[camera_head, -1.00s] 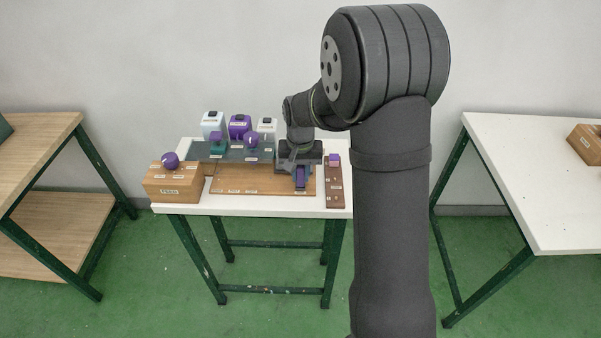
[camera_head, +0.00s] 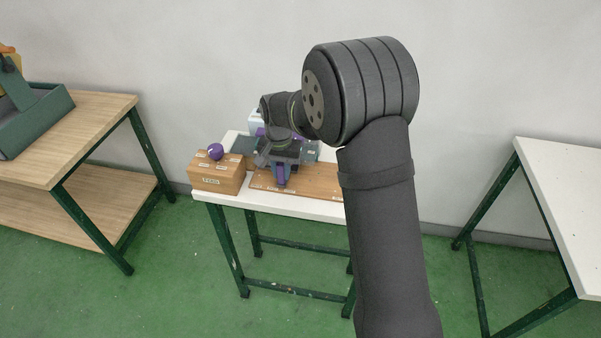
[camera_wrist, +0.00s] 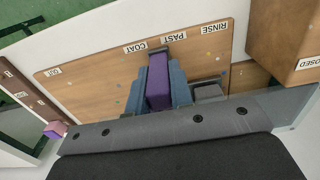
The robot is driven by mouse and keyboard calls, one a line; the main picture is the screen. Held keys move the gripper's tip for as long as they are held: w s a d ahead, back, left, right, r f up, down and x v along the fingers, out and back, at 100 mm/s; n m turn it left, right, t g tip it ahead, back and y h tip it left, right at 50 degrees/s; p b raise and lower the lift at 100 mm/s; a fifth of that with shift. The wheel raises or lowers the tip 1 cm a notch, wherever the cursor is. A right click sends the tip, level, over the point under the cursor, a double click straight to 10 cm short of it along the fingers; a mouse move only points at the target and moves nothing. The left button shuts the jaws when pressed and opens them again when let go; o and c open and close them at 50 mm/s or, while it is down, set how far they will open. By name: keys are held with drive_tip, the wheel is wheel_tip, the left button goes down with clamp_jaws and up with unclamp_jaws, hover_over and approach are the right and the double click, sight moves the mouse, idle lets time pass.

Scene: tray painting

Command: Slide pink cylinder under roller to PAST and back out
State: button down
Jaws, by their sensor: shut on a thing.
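My gripper (camera_wrist: 158,87) is shut on a long purple block (camera_wrist: 158,78), with one blue-grey finger on each side. The block is over or on the wooden board (camera_wrist: 90,80), its far end close to the COAT and PAST labels. In the head view my gripper (camera_head: 281,172) is at the left part of the board, and my arm hides much of the bench. A small pink-purple piece (camera_wrist: 55,129) sits on a dark brown strip at the left of the wrist view; its shape is hard to tell. No roller is clearly seen.
A labelled wooden box (camera_head: 217,177) with a purple ball (camera_head: 215,151) on top stands left of the board, close to my gripper. The board (camera_head: 315,180) is clear to the right of my gripper. A RINSE label (camera_wrist: 214,27) lies right of PAST.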

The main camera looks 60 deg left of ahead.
drive_tip(key=shift+s+a, duration=0.8)
drive_tip(key=shift+a, duration=0.05)
drive_tip(key=c, duration=1.3)
unclamp_jaws()
drive_tip(key=shift+r, duration=0.1)
wheel_tip(320, 180, up, 17)
drive_tip(key=shift+r, duration=0.1)
